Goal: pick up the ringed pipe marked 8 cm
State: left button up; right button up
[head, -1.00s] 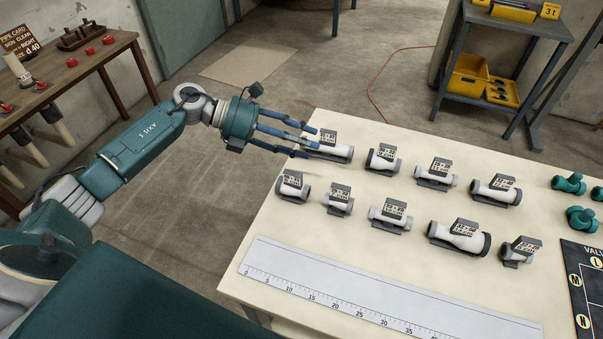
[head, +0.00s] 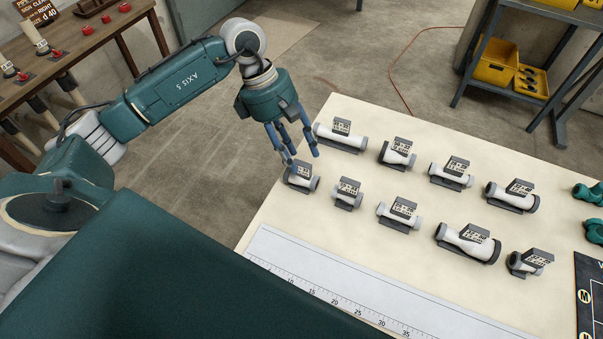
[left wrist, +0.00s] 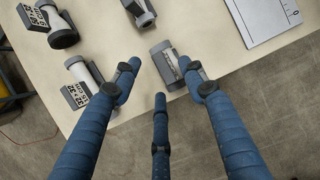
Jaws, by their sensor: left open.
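Several short white and grey pipes with label tags stand in two rows on the cream table. My left gripper (head: 296,160) is open, fingers pointing down, above the table's left corner. Its fingertips are close to the leftmost front-row pipe (head: 303,184), and one finger partly covers that pipe. In the left wrist view this pipe (left wrist: 166,62) lies just beyond the spread fingers (left wrist: 160,85), with nothing held. The tag prints are too small or slanted to read surely, so I cannot tell which pipe is marked 8 cm. My right gripper is not in view.
The leftmost back-row pipe (head: 352,141) and the second front-row pipe (head: 347,200) stand close beside the gripper. A long ruler (head: 330,293) lies along the near edge. Green fittings (head: 586,193) and a black board (head: 588,280) are at the right.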

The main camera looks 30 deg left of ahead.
aim_at(303, 162)
pick_arm(q)
jog(key=shift+p+x, duration=0.3)
jog(key=shift+x, duration=1.4)
jog(key=shift+s, duration=0.15)
jog(key=shift+c, duration=0.3)
jog(key=shift+r, duration=0.1)
grip_shut()
